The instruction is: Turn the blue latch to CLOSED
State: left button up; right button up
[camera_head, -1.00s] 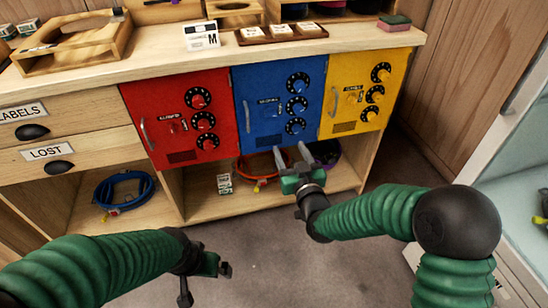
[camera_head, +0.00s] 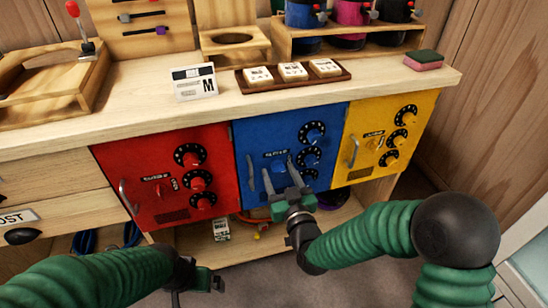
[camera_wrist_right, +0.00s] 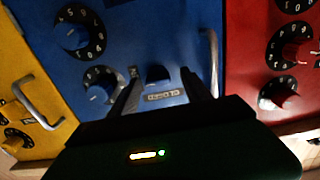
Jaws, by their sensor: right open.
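The blue door (camera_head: 246,138) is in the middle of the cabinet front, with a handle at its left and several black dials at its right. The small blue latch (camera_wrist_right: 157,74) shows in the right wrist view beside a CLOSED label (camera_wrist_right: 163,95). In the head view the latch area is partly hidden by my right gripper (camera_head: 278,168). That gripper is open and empty, its fingers pointing at the door on either side of the latch. I cannot tell whether they touch it. My left gripper (camera_head: 203,282) is low, away from the doors, its fingers mostly unclear.
A red door (camera_head: 140,160) stands left and a yellow door (camera_head: 420,126) right of the blue one, each with its own handle and dials. The wooden counter (camera_head: 120,105) overhangs them. An open shelf (camera_head: 190,240) lies below.

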jog(key=shift+w+a, duration=0.1)
jog(key=shift+w, duration=0.1)
jog(key=shift+d+r, duration=0.15)
jog(key=shift+d, duration=0.2)
jog(key=shift+a, duration=0.2)
jog(key=c, duration=0.9)
pick_arm(q)
jog(key=shift+w+d+r, duration=0.1)
jog(key=shift+w, duration=0.2)
pick_arm(e)
grip_shut()
